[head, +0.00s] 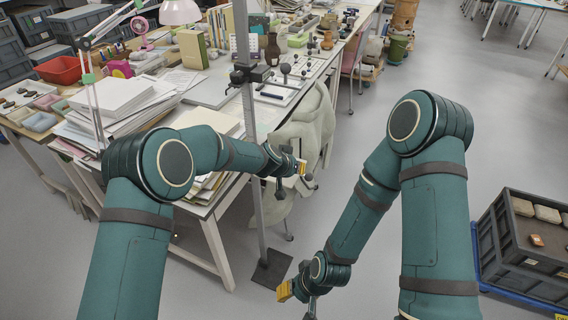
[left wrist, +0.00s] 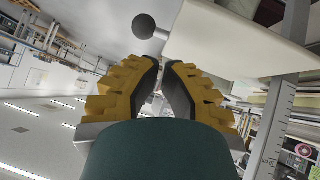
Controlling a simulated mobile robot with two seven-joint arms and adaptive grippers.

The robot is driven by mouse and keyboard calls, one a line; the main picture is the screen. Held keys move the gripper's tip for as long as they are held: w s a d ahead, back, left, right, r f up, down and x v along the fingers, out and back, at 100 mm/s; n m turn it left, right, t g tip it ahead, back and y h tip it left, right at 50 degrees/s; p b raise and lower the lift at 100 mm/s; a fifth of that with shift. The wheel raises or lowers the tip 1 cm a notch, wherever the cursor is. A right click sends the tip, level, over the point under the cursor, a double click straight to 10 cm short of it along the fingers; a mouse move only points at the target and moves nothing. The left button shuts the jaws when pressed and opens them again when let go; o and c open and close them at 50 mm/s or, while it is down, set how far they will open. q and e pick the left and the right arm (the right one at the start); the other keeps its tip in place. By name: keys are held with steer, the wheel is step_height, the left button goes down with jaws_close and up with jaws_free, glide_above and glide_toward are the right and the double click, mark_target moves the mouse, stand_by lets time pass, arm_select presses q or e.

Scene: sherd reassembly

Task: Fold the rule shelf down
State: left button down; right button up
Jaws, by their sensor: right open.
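A tall metal upright (head: 256,190) with a flat dark base (head: 270,268) stands on the floor in front of the desk, with a black clamp (head: 250,73) high on it. In the left wrist view a graduated upright (left wrist: 272,135) runs down the right, and a pale flat panel (left wrist: 235,40) with a dark round knob (left wrist: 143,26) beside it lies beyond the fingers. I cannot tell for sure which part is the rule shelf. My left gripper (head: 302,168) is just right of the upright; its fingertips (left wrist: 161,65) look close together, with nothing seen between. My right gripper (head: 297,296) is open, low near the base.
The desk (head: 225,92) behind is crowded with papers, books and a lamp. A pale chair (head: 303,130) stands close behind my left gripper. A dark crate (head: 510,235) with sherds sits at the right. The floor (head: 335,135) between the desk and my right arm is clear.

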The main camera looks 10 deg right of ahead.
mark_target(298, 176)
arm_select(q)
steer(key=shift+s+d+f+m+t+y+p, duration=0.1)
steer(key=shift+d+f+m+t+y, duration=0.15)
steer(key=shift+f, duration=0.35)
steer(key=shift+s+d+f+m+t+y+p, duration=0.15)
steer(key=shift+f+y, duration=0.2)
steer(key=shift+f, duration=0.2)
steer(key=shift+s+d+f+m+t+y+p, duration=0.1)
steer(key=shift+f+m+t+y, duration=0.15)
steer(key=shift+f, duration=0.35)
